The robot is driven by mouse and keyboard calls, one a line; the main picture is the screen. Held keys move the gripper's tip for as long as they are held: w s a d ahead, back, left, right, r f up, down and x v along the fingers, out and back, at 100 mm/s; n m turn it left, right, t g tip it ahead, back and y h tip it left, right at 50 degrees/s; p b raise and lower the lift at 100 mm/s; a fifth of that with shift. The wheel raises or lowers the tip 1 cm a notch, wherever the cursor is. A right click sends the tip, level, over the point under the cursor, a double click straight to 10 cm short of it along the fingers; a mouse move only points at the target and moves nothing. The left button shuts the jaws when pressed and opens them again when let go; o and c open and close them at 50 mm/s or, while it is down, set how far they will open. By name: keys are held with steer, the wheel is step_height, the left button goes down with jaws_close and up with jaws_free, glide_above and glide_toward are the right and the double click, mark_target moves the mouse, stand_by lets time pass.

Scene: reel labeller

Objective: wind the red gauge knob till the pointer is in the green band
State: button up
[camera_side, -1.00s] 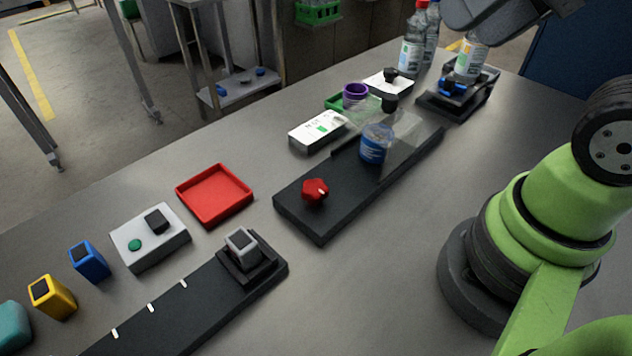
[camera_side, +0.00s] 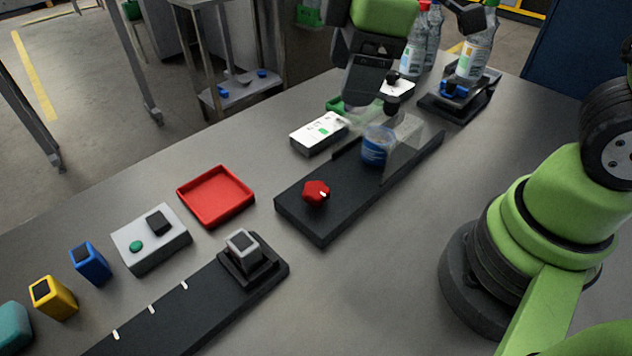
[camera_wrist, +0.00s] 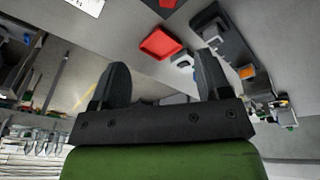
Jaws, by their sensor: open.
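The red knob (camera_side: 316,192) sits on the near end of a long black base (camera_side: 300,222) in the side view, with a small white mark on its right side. A red piece at the top edge of the wrist view (camera_wrist: 168,3) looks like the same knob. A white box with a green-marked face (camera_side: 319,132) lies behind the base; no pointer can be made out on it. My gripper (camera_wrist: 162,82) is open and empty, its two dark fingers apart. In the side view it hangs above the back of the table, away from the knob.
A blue-labelled jar (camera_side: 377,145) and a clear panel (camera_side: 405,143) stand on the base's far part. A red tray (camera_side: 216,196), a grey box with a green button (camera_side: 150,240) and a black rail (camera_side: 165,312) lie left. Bottles (camera_side: 413,50) stand behind.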

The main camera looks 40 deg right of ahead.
mark_target(316, 188)
steer(key=w+a+f+n, duration=0.1)
steer(key=f+n, duration=0.1)
steer(key=f, duration=0.4)
steer(key=w+a+f+n+g, duration=0.1)
steer(key=f+n, duration=0.2)
steer(key=f, duration=0.3)
steer(key=w+a+f+n+g+h, duration=0.1)
steer(key=f+n, duration=0.1)
steer(key=f, duration=0.5)
steer(key=shift+n, duration=0.3)
steer(key=c, duration=0.9)
